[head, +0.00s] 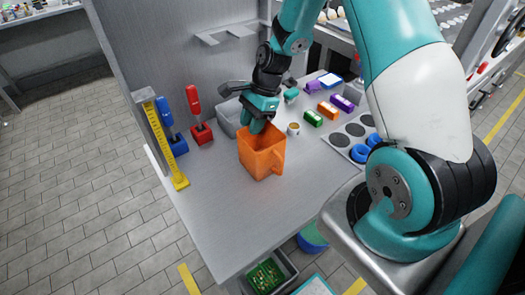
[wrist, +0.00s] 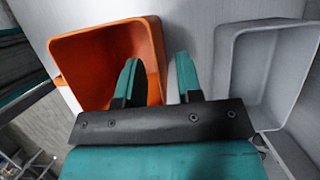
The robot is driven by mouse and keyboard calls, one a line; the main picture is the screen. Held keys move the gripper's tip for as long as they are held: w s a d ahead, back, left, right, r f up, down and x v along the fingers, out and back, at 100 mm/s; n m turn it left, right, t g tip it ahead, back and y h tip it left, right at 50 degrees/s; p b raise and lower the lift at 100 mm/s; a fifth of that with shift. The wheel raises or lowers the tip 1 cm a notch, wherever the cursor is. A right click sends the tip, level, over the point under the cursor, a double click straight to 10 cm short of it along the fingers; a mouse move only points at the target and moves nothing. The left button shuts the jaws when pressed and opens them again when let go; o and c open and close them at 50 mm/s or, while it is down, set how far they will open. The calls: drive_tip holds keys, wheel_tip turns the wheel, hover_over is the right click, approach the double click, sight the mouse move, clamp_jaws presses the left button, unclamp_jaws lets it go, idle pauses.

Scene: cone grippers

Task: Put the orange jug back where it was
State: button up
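The orange jug (head: 256,160) is upright on the grey bench top, near the middle, with its handle toward the lower right in the head view. My gripper (head: 258,126) is at the jug's far rim, pointing down. In the wrist view the jug (wrist: 92,60) shows from above and looks empty. My gripper (wrist: 157,68) is open there, with one finger inside the jug and the other outside. The jug's wall lies between them, with visible gaps. The fingertips' lower ends are hidden by the jug in the head view.
A grey bin (wrist: 226,75) stands close beside the outer finger. Red (head: 199,120) and blue (head: 170,125) handled tools and a yellow angled post (head: 168,145) stand left. A small cup (head: 293,128), coloured blocks and a plate with round recesses (head: 345,140) are right. The front bench is clear.

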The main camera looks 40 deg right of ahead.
drive_tip(key=shift+x, duration=1.3)
clamp_jaws()
